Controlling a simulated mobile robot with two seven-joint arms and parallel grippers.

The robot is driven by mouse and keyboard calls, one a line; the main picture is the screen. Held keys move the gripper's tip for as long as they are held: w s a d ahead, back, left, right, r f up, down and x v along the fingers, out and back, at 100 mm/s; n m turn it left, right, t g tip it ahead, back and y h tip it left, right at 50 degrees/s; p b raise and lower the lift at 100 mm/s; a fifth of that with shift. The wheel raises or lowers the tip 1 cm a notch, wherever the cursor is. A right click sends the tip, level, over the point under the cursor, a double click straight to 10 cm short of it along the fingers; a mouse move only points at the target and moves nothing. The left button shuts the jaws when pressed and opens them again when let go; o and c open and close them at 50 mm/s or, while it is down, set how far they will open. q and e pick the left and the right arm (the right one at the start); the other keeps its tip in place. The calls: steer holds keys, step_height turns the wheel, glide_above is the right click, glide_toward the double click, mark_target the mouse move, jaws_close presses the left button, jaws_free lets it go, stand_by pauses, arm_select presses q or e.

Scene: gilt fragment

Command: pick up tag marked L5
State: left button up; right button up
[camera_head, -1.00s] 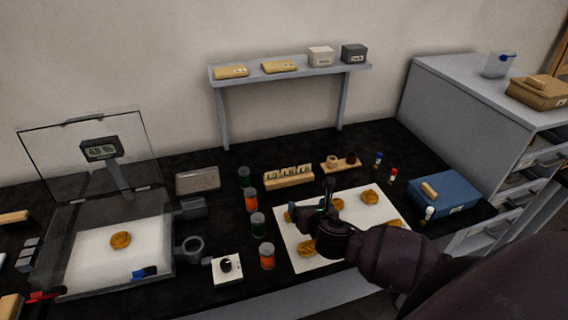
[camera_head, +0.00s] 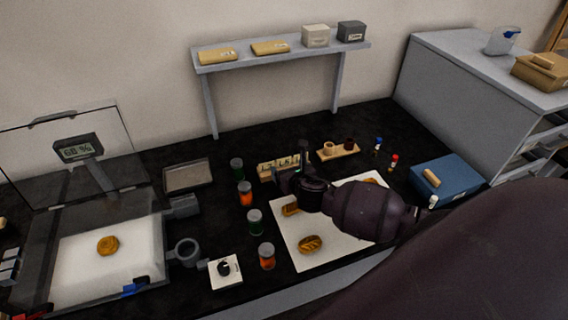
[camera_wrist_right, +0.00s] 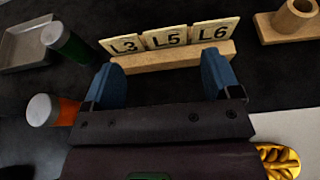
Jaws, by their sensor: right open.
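The tag marked L5 (camera_wrist_right: 166,38) stands in a wooden rack (camera_wrist_right: 170,60), between tag L3 (camera_wrist_right: 124,45) on its left and tag L6 (camera_wrist_right: 213,32) on its right in the right wrist view. The rack also shows in the head view (camera_head: 266,175), partly hidden by my right gripper. My right gripper (camera_wrist_right: 160,75) is open and empty, its blue fingers on either side of the rack's front, short of the tags. In the head view my right gripper (camera_head: 292,165) is just over the right part of the rack. My left gripper is not in view.
Green and orange-filled vials (camera_head: 246,194) stand left of the rack. A white sheet (camera_head: 290,240) with gold pieces lies in front. A shelf (camera_head: 285,57) stands behind.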

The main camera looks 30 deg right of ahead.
mark_target(284, 159)
steer(key=w, duration=0.1)
steer(key=w+d, duration=0.1)
steer(key=w, duration=0.1)
steer(key=shift+w+d+f, duration=0.3)
steer(key=shift+w+f, duration=0.05)
steer(key=shift+w+d+f, duration=0.1)
steer(key=shift+w+f, duration=0.1)
steer(key=shift+w, duration=0.3)
steer(key=c, duration=1)
